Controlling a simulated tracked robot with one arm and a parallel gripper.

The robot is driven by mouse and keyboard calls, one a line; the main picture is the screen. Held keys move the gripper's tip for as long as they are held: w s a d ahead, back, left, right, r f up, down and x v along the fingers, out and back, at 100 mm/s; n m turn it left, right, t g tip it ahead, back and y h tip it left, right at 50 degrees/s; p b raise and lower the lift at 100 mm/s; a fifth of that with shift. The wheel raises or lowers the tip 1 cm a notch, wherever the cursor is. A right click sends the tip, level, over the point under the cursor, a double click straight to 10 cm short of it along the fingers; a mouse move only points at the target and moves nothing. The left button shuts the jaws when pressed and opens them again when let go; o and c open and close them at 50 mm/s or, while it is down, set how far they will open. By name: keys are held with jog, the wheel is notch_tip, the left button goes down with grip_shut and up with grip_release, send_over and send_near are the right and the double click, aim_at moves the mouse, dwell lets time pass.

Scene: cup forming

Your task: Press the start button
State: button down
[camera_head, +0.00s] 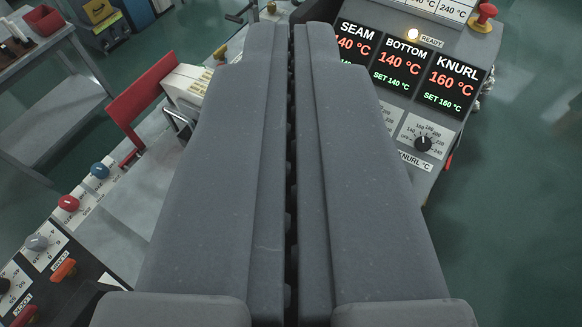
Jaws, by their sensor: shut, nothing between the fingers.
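My gripper (291,30) fills the middle of the view, its two long grey fingers shut together with only a thin dark gap and nothing between them. Its tips reach towards the top edge, left of a control panel (404,92) and above the machine. No button labelled start can be read; part of the panel is hidden behind the right finger. A red mushroom-shaped button (484,15) on a yellow base sits at the panel's top right, apart from my gripper.
Displays read BOTTOM 140 °C (405,63) and KNURL 160 °C (452,86); SEAM is partly hidden. A black KNURL dial (423,144) lies below. Green floor is open at right.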

dwell(0.9)
jog(key=w+d+f+n, duration=0.2)
jog(key=w+f+n, duration=0.3)
jog(key=w+f, duration=0.65)
jog(key=w+d+f+n, duration=0.2)
jog(key=w+f+n, duration=0.3)
jog(key=w+f, duration=0.65)
jog(key=a+f+n+g+y, duration=0.1)
jog(key=a+f+n, duration=0.1)
jog(key=f, duration=0.7)
jog(key=w+a+f+n+g+y, duration=0.1)
jog(key=f+n, duration=0.4)
jog(key=f, duration=0.5)
jog(key=w+a+f+n+g+y+b, duration=0.1)
jog(key=a+f+n+y, duration=0.1)
jog(key=f, duration=0.7)
jog(key=shift+a+f+n, duration=0.25)
jog(key=shift+a+n, duration=0.45)
jog(key=shift+a, duration=0.05)
jog(key=shift+w+d+f+b, duration=0.15)
jog(key=shift+w+d+f, duration=0.3)
jog(key=shift+w+f, duration=0.55)
jog(key=shift+w+d+f+b, duration=0.15)
jog(key=shift+w+d+f, duration=0.35)
jog(key=shift+f, duration=0.9)
jog(key=shift+w+d+f+b, duration=0.15)
jog(key=shift+w+d+f, duration=0.2)
jog(key=shift+w+f, duration=0.65)
jog(key=shift+s+f, duration=0.2)
jog(key=shift+f, duration=0.05)
